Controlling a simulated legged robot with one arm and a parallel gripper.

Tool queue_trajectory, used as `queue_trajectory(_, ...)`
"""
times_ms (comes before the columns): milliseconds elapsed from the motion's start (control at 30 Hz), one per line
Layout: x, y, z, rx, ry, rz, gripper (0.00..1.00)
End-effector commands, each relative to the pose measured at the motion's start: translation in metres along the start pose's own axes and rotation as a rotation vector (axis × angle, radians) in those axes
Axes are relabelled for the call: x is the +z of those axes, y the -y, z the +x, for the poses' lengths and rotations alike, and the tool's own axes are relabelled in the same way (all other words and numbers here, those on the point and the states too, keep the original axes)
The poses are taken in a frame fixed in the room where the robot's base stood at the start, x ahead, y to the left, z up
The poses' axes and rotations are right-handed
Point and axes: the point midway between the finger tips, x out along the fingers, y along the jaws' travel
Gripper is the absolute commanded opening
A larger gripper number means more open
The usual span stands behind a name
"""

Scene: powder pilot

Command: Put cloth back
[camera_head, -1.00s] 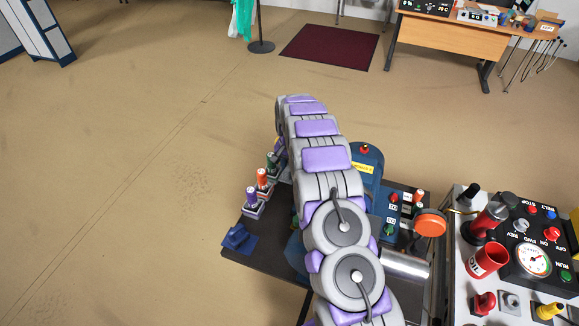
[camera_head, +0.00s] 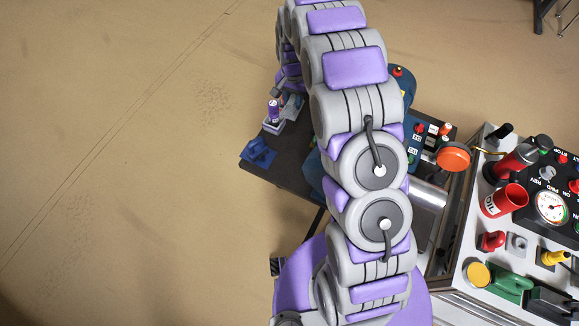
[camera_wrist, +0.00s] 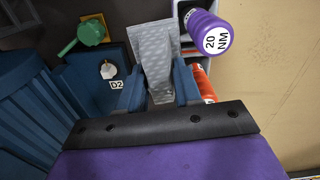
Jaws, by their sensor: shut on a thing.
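My gripper (camera_wrist: 158,80) shows in the wrist view, its two blue fingers shut on a grey patterned cloth (camera_wrist: 153,50). The cloth stands up between the fingers and spreads out beyond their tips. It is above or at the dark bench top, beside a purple-handled tool marked 20 NM; I cannot tell whether it touches the bench. In the head view, my arm reaches over the bench and the gripper end is small and partly hidden at the bench's far-left edge.
The purple tool (camera_wrist: 208,34) and an orange tool (camera_wrist: 204,82) stand close right of the cloth. A green knob (camera_wrist: 84,36) and a D2 knob (camera_wrist: 108,70) lie left. A control cart (camera_head: 505,215) stands right; open floor lies left.

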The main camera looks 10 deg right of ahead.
Motion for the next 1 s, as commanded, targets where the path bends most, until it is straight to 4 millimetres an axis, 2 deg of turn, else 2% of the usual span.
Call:
queue_trajectory(167,0.041,-0.002,0.000,0.001,-0.001,0.004,0.00)
queue_trajectory(400,0.101,-0.021,0.002,0.003,0.003,0.032,0.00)
queue_trajectory(600,0.138,-0.041,0.004,0.003,0.003,0.060,0.00)
queue_trajectory(867,0.154,-0.054,0.009,0.003,0.003,0.080,0.00)
queue_trajectory(1000,0.155,-0.055,0.025,0.004,0.005,0.081,0.00)
